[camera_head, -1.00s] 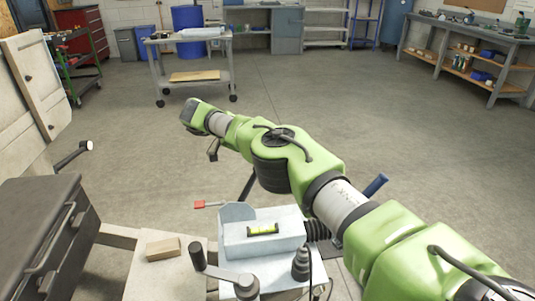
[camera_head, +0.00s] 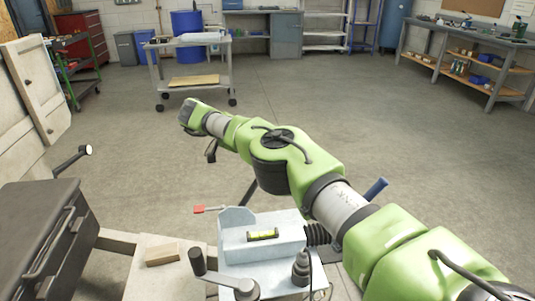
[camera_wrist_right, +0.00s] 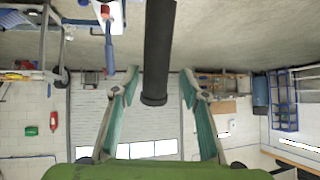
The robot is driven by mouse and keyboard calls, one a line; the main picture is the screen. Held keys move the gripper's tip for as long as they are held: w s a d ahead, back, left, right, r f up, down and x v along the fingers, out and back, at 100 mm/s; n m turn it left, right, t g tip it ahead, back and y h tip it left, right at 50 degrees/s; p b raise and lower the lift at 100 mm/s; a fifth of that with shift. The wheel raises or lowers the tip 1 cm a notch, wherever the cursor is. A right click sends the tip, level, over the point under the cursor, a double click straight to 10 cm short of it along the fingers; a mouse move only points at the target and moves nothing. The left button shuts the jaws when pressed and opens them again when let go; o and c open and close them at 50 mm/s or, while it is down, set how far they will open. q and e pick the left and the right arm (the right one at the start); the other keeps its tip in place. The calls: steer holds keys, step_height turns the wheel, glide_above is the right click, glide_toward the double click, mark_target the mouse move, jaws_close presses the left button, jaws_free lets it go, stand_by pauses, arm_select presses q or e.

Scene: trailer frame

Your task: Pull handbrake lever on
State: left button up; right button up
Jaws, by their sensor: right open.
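A dark rod (camera_head: 248,191), which looks like the handbrake lever, rises beside the grey drawbar housing (camera_head: 262,253) and passes behind my right arm in the head view. In the right wrist view a black round bar (camera_wrist_right: 158,50), apparently the same lever, reaches from the top edge to the space between my fingers. My right gripper (camera_wrist_right: 158,95) is open, one finger on each side of the bar, with gaps on both sides. Whether the bar lies at fingertip depth is unclear. My left gripper is not in view.
A red-tipped lever (camera_head: 208,209) and a crank handle (camera_head: 199,262) stand by the housing. A blue handle (camera_head: 376,188) is right of it. A dark box (camera_head: 35,230) and a wooden block (camera_head: 161,254) are at left. The floor beyond is clear up to a cart (camera_head: 190,85).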

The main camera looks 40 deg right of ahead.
step_height(320, 180, up, 9)
stand_by(0.3)
steer(key=shift+f, duration=0.15)
stand_by(0.3)
